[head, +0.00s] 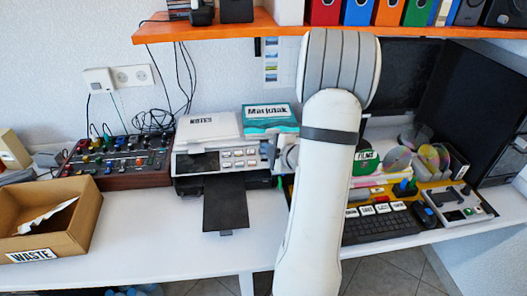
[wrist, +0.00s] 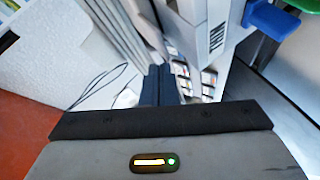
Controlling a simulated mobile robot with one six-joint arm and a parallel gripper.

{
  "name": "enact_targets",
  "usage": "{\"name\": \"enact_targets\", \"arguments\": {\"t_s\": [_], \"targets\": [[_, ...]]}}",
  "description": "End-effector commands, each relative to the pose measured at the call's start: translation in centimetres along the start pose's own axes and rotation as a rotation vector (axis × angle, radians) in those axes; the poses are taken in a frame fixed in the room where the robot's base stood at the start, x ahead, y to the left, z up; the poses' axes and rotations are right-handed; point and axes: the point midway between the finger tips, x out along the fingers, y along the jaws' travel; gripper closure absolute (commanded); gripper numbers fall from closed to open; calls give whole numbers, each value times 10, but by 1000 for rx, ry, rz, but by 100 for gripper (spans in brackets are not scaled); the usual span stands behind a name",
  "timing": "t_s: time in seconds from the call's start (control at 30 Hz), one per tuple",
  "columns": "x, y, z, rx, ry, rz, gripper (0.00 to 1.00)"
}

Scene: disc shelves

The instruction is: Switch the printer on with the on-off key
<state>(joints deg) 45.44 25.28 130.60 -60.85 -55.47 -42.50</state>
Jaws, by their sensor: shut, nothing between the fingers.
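The white printer (head: 195,165) stands on the table at centre left in the head view, with a dark tray (head: 225,203) sticking out at its front. Its front panel carries several pale keys (head: 238,158). I cannot tell which is the on-off key. Small keys also show in the wrist view (wrist: 183,80), just right of the fingers. My gripper (wrist: 160,84) shows in the wrist view with its dark fingers together and empty, pointing towards the printer. Whether the fingertips touch anything cannot be told. In the head view my arm hides most of the gripper.
A white "NOTES" item (head: 208,127) and a teal "Marjolak" box (head: 268,116) lie on top of the printer. A control board (head: 118,160) and a "WASTE" box (head: 78,222) stand left. A keyboard (head: 380,224) lies right. An orange shelf (head: 215,29) hangs above.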

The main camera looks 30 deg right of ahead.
Motion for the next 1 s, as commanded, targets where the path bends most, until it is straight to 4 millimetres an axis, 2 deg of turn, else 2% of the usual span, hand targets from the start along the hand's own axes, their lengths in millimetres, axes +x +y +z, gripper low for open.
{"name": "enact_targets", "arguments": {"t_s": [1.0], "targets": [[9, -7, 6, 0, 1, 0, 100]]}}
